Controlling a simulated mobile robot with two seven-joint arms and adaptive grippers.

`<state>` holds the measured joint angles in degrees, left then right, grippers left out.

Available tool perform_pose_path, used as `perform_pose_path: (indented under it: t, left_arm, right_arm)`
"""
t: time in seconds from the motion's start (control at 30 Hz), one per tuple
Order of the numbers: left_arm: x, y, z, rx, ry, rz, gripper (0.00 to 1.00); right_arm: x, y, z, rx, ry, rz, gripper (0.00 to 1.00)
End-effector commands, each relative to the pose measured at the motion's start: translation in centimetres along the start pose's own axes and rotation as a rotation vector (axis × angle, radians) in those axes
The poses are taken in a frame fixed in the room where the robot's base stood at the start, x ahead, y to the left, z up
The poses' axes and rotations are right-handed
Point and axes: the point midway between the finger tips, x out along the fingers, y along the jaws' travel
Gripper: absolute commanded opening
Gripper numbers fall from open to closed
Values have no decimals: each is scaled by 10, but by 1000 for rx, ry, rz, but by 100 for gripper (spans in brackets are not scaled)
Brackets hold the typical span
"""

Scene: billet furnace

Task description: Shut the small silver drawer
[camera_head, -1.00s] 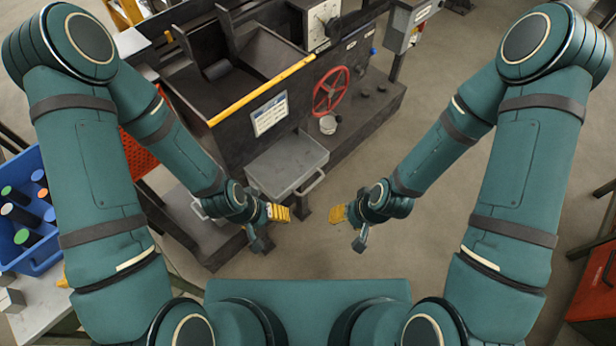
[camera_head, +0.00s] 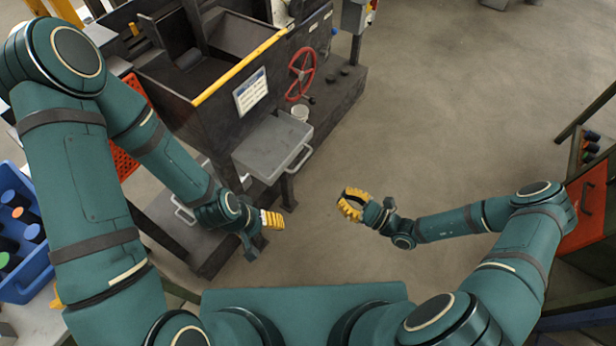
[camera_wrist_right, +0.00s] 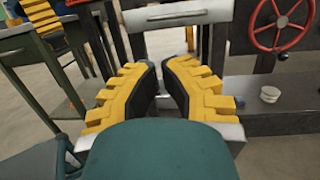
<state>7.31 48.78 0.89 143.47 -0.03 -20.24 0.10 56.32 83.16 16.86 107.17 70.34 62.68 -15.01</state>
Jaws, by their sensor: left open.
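The small silver drawer (camera_head: 272,146) sticks out from the front of the dark furnace, its bar handle facing right. In the right wrist view the silver drawer front (camera_wrist_right: 178,16) with its handle is at the top, ahead of my fingers. My right gripper (camera_head: 350,203) is right of and nearer than the drawer, apart from it. Its yellow fingers (camera_wrist_right: 165,88) are spread with nothing between them. My left gripper (camera_head: 272,219) is open and empty, below the drawer in the head view and clear of its handle.
A lower silver handle (camera_head: 184,211) shows behind my left forearm. A blue crate (camera_head: 25,260) is at left, an orange-fronted cabinet (camera_head: 585,205) at right.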

Motion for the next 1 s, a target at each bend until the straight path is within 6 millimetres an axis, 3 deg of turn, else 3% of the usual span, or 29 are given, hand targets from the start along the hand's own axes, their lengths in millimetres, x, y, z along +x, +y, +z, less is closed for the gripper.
perform_pose_path:
  t: [0.13,0.27,0.7,1.0]
  left_arm:
    - [1,0,0,1,1,0,66]
    - [2,-1,0,1,1,0,66]
    - [12,-4,-1,1,6,0,66]
    - [18,-6,-2,2,9,0,66]
  right_arm:
    - [0,-12,0,6,-31,-59,0]
    - [15,-12,1,7,-32,-56,0]
    - [99,-15,2,8,-29,-52,0]
    - [132,-17,4,7,-29,-53,0]
